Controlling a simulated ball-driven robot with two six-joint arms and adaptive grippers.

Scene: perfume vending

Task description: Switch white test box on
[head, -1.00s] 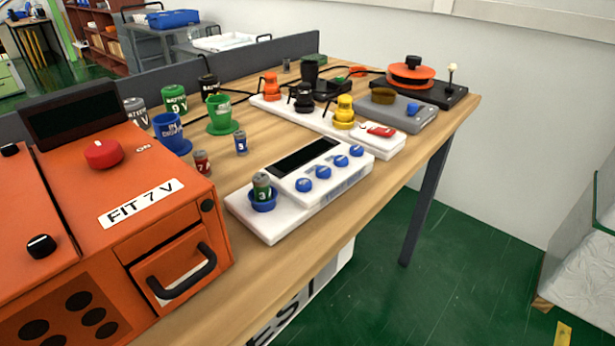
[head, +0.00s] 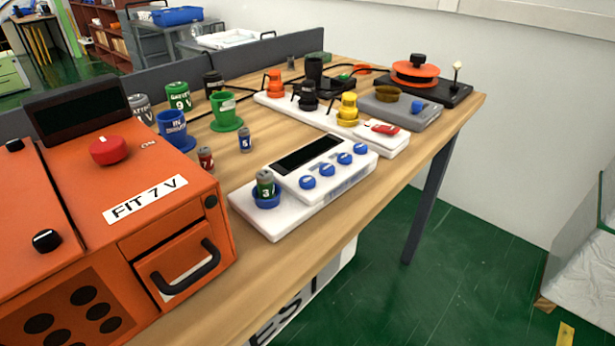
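A white box (head: 349,183) with a dark, blank display (head: 306,155) and several blue knobs (head: 326,169) stands on the wooden table, in the middle of the head view. A blue cup (head: 266,200) on its white base (head: 276,226) holds a small green can (head: 265,183) marked 3, standing upright. A separate long white strip (head: 392,143) behind it bears a red switch (head: 385,128) at its near end. I cannot tell the switch's position. A white panel with large black letters reading "EST" (head: 340,262) shows partly below the table edge. Neither of my grippers is in view.
An orange machine (head: 190,185) labelled FIT 7 V, with a red knob (head: 108,149), fills the left. Blue (head: 172,133) and green (head: 225,110) cups and small cans (head: 245,139) stand behind the white box. A grey box (head: 400,108) is farther back. The table's front strip (head: 330,235) is clear.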

